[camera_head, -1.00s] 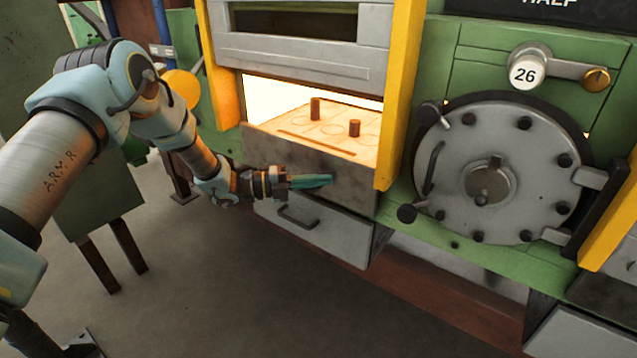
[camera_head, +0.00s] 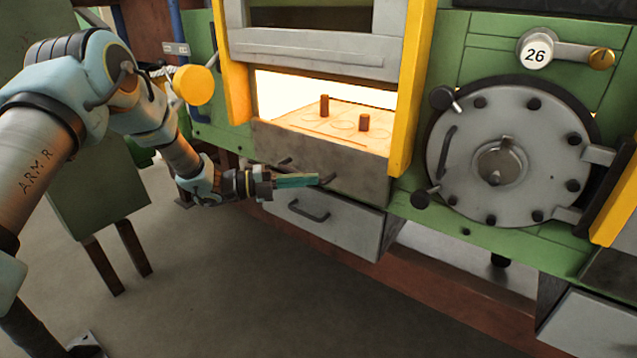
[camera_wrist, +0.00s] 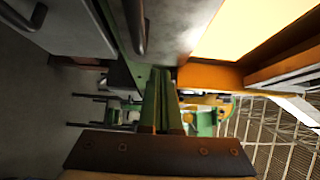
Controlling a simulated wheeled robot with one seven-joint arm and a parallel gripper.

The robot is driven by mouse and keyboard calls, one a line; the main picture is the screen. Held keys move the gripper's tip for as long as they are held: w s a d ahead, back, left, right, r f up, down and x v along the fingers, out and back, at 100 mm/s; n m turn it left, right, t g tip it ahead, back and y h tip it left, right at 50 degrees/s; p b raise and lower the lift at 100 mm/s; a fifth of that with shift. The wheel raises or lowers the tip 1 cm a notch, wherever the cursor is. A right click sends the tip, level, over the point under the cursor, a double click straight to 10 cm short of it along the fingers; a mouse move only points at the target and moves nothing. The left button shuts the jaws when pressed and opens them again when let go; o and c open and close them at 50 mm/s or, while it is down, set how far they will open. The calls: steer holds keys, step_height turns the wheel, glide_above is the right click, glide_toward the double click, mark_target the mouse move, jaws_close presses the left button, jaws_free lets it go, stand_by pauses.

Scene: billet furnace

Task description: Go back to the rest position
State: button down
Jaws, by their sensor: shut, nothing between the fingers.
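My gripper (camera_head: 310,180) is shut and empty, with its green fingers together. It is in front of the furnace's grey hearth front (camera_head: 345,172), level with its lower part and close to the handle there. I cannot tell whether it touches the front. In the wrist view my gripper (camera_wrist: 161,75) shows as two green fingers side by side with nothing between them. My arm reaches in from the left of the head view, bent at the elbow.
Two copper-coloured billets, one left (camera_head: 324,105) and one right (camera_head: 363,121), stand on the glowing hearth (camera_head: 310,122). Below is a grey drawer (camera_head: 335,230) with a handle. Yellow posts flank the opening. A round grey door (camera_head: 480,150) is at right. Open floor lies at lower left.

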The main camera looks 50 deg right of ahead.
steer(key=shift+b+v, duration=0.75)
steer(key=shift+v, duration=2.2)
